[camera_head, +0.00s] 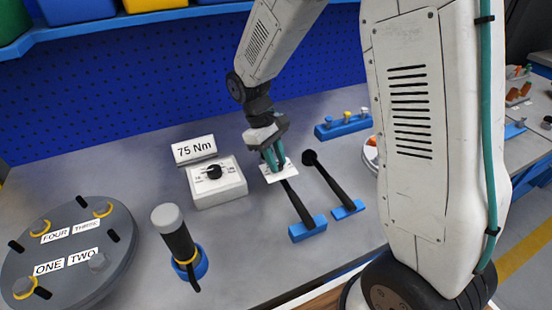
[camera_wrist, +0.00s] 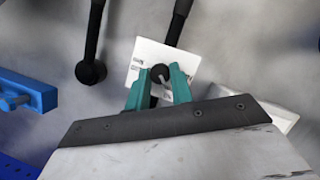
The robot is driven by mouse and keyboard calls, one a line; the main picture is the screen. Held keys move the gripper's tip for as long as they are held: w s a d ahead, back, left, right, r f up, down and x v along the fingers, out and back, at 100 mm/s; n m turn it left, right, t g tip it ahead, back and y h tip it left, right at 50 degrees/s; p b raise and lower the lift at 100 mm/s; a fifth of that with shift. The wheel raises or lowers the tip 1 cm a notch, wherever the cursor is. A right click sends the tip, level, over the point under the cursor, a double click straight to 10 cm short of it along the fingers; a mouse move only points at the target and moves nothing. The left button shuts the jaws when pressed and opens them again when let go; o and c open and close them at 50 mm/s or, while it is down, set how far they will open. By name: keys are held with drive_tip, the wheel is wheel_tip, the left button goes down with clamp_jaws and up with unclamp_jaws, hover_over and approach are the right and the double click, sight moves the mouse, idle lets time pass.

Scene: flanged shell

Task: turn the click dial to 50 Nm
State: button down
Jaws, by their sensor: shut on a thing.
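My gripper (camera_head: 273,161) is over a small white plate (camera_head: 284,175) at the far end of a black-handled tool (camera_head: 297,205). In the wrist view, the teal fingers (camera_wrist: 161,77) are shut on a black round dial knob (camera_wrist: 159,71) with a pale pointer line. The white plate (camera_wrist: 147,53) around it carries small dark marks too blurred to read. A sign (camera_head: 194,149) behind that box reads 75 Nm.
Another black tool (camera_head: 326,180) with a round head lies close to the right of the plate. A blue rack (camera_head: 341,126) stands behind. A grey-capped cylinder (camera_head: 173,232) and a round flanged cover (camera_head: 70,255) stand at the left. Bare bench lies between them.

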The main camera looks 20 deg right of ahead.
drive_tip(key=shift+w+d+m+y, duration=0.1)
drive_tip(key=shift+m+y, duration=0.4)
drive_tip(key=shift+m, duration=0.8)
drive_tip(key=c, duration=1.2)
unclamp_jaws()
drive_tip(key=shift+r, duration=0.1)
drive_tip(key=v, duration=0.7)
drive_tip(key=shift+w+r, duration=0.25)
